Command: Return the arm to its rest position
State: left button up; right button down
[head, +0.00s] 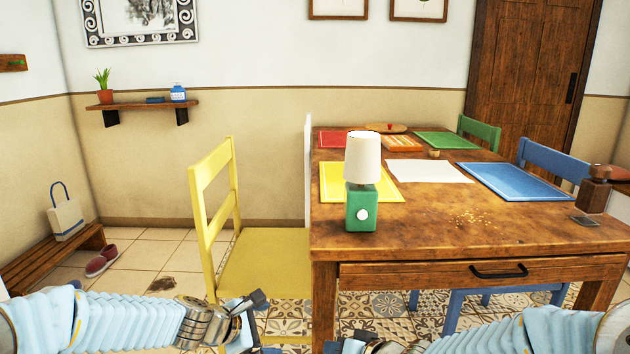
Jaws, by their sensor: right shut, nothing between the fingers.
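My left arm comes in from the lower left and bends to a metal wrist and dark hand. My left gripper (256,312) is in front of the yellow chair's seat, and its fingers are too unclear to tell open from shut. My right arm comes in from the lower right, below the table's front. My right gripper (334,346) is shut and empty at the bottom edge, partly cut off by the frame. Neither hand visibly holds a thing.
A wooden table (420,228) bears a green lamp (361,207), coloured mats and scattered crumbs (474,217). A yellow chair (262,255) stands at its left. A low bench (52,259) with a bag, and red shoes (101,260), are at the left. Tiled floor (160,247) shows between.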

pick_arm(q)
jog(key=s+a+f+m+g+y, duration=0.15)
jog(key=s+f+m, duration=0.35)
jog(key=f, duration=0.6)
jog(key=s+a+f+m+g+y, duration=0.1)
jog(key=s+f+m+g, duration=0.25)
jog(key=s+f, duration=0.45)
pick_arm(e)
jog(key=s+d+f+m+g+h, duration=0.1)
jog(key=s+d+f+g, duration=0.15)
jog(key=f, duration=0.65)
jog(key=s+d+f+g+h, duration=0.15)
jog(key=s+f, duration=0.25)
jog(key=f, duration=0.6)
pick_arm(q)
jog(key=s+d+f+m+g, duration=0.1)
jog(key=s+f+m, duration=0.9)
jog(key=s+f, duration=0.1)
jog(key=shift+s+d+f+g+p, duration=0.25)
jog(key=shift+d+f+g+p, duration=0.1)
jog(key=shift+p, duration=0.1)
pick_arm(e)
jog(key=s+d+f+g, duration=0.3)
jog(key=s+f+g, duration=0.1)
jog(key=s+f, duration=0.7)
jog(key=shift+s+d+m+h, duration=0.25)
jog(key=shift+s+m+h, duration=0.2)
jog(key=shift+s, duration=0.7)
